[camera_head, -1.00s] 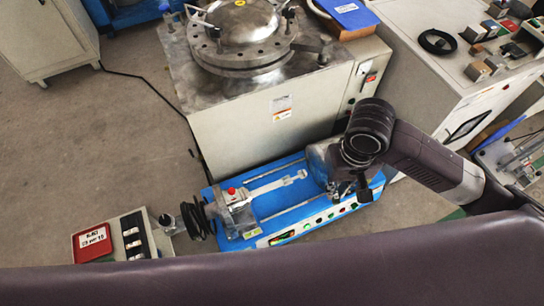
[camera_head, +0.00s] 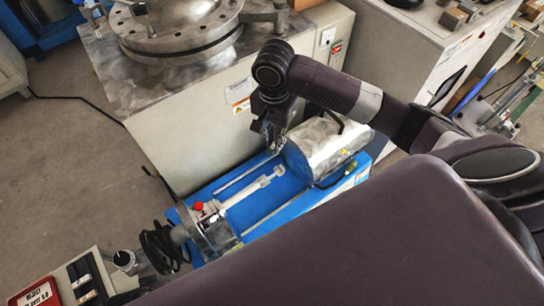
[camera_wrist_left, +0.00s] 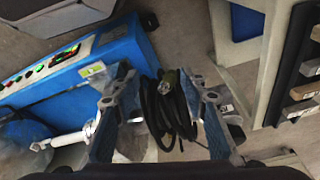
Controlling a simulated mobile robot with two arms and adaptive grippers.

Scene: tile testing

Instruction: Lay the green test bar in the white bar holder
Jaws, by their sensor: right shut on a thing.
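My right gripper (camera_head: 274,146) is over the back edge of the blue machine, beside its grey metal cylinder (camera_head: 328,148). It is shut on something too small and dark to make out. I cannot pick out a green test bar in any view. A white-sided box with a dark slotted panel (camera_head: 85,278), holding several pale bars, is at the lower left and may be the bar holder. It seems to show at the right of the left wrist view (camera_wrist_left: 297,95). My left gripper (camera_wrist_left: 158,100) is open, its fingers on either side of a black cable coil behind them.
The blue machine (camera_head: 262,212) has a white rod (camera_head: 245,190) along it and a red button (camera_head: 198,206). The black cable coil (camera_head: 160,246) hangs at its left end. A red reject tray (camera_head: 38,294) is at lower left. A large metal-topped cabinet (camera_head: 190,145) stands behind.

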